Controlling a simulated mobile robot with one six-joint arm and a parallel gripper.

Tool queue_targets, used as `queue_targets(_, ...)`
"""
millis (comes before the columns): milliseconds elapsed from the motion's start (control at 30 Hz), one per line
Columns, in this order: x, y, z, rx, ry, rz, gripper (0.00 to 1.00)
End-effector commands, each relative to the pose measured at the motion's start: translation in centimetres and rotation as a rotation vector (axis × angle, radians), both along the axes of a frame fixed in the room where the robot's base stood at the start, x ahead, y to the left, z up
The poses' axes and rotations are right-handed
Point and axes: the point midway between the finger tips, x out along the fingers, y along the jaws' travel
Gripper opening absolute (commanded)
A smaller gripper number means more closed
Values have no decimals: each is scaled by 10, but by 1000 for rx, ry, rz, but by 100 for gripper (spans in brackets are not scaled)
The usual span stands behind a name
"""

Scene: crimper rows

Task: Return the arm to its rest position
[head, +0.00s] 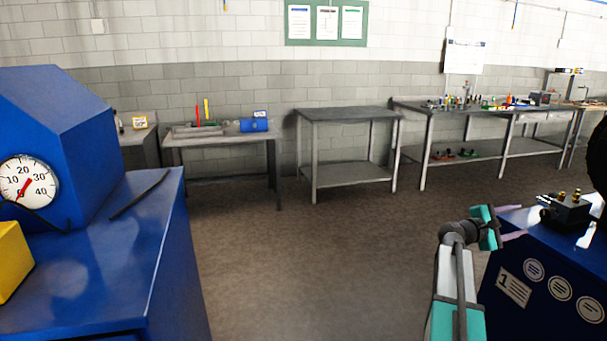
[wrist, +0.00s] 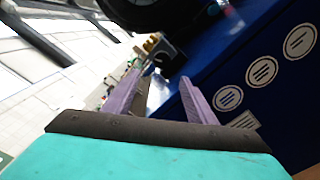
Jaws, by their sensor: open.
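My gripper (head: 509,222) is at the lower right of the head view, at the end of my grey and teal arm. It is beside the left edge of a blue cabinet (head: 521,300) marked with a 1 and round labels. In the wrist view my gripper's two purple fingers (wrist: 160,95) stand apart with nothing between them. The blue cabinet (wrist: 215,55) fills the right of that view, close to the fingers. The black fitting with brass parts (head: 568,210) sits on top of the cabinet, beyond the fingertips.
A blue machine with a dial (head: 27,181) stands on a blue cabinet (head: 120,260) at the left. A bare metal table (head: 348,114) and a cluttered workbench (head: 440,107) line the far wall. The floor (head: 300,250) between the two cabinets is clear.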

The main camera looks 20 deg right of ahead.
Motion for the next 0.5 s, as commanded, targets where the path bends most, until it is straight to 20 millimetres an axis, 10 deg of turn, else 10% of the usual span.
queue_targets(167, 31, 24, -13, 15, 19, 45, 51)
queue_targets(500, 101, 113, -116, 109, 123, 182, 51)
